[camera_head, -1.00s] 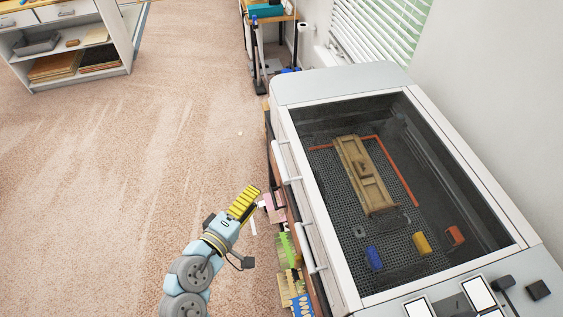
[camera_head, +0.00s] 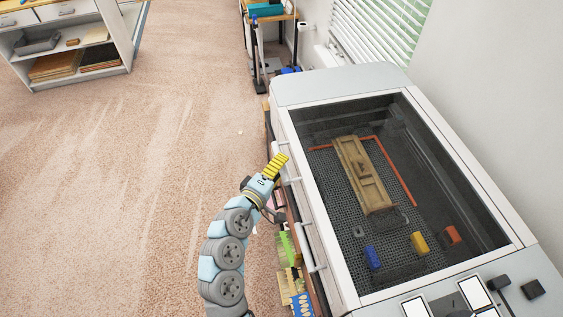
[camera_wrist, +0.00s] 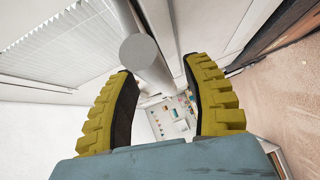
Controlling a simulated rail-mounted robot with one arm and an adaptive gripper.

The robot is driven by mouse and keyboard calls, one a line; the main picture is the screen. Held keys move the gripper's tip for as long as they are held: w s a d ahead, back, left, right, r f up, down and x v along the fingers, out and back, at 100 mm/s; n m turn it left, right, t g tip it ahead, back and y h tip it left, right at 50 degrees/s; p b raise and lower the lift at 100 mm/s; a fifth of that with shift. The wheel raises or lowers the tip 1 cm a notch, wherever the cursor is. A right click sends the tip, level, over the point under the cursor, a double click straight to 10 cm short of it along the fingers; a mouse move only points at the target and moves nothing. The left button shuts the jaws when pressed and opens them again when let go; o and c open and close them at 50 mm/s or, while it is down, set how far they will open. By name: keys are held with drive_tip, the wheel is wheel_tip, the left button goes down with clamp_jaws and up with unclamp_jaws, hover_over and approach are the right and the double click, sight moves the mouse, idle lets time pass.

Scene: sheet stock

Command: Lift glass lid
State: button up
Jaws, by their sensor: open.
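The glass lid (camera_head: 326,137) of the white machine is down, with a pale frame around a dark clear pane. Bar handles run along its left edge; the upper handle (camera_head: 283,158) is close to my gripper. My gripper (camera_head: 281,160) has yellow ridged fingers and is at that handle. In the wrist view my gripper (camera_wrist: 163,90) is open, and a grey round bar (camera_wrist: 146,52) shows end-on between and beyond the fingers. I cannot tell whether the fingers touch it. A second handle (camera_head: 313,254) is lower on the lid's edge.
Under the glass are a brown wooden piece (camera_head: 362,175), a blue block (camera_head: 373,257), a yellow block (camera_head: 419,242) and red strips. Coloured sheet scraps (camera_head: 291,272) lie along the machine's left side. Carpet to the left is clear; a white shelf unit (camera_head: 75,45) stands far left.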

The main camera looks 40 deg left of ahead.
drive_tip(key=shift+w+a, duration=0.15)
drive_tip(key=shift+w, duration=0.45)
drive_tip(key=shift+c, duration=0.3)
drive_tip(key=shift+f, duration=0.1)
clamp_jaws()
drive_tip(key=shift+s, duration=0.1)
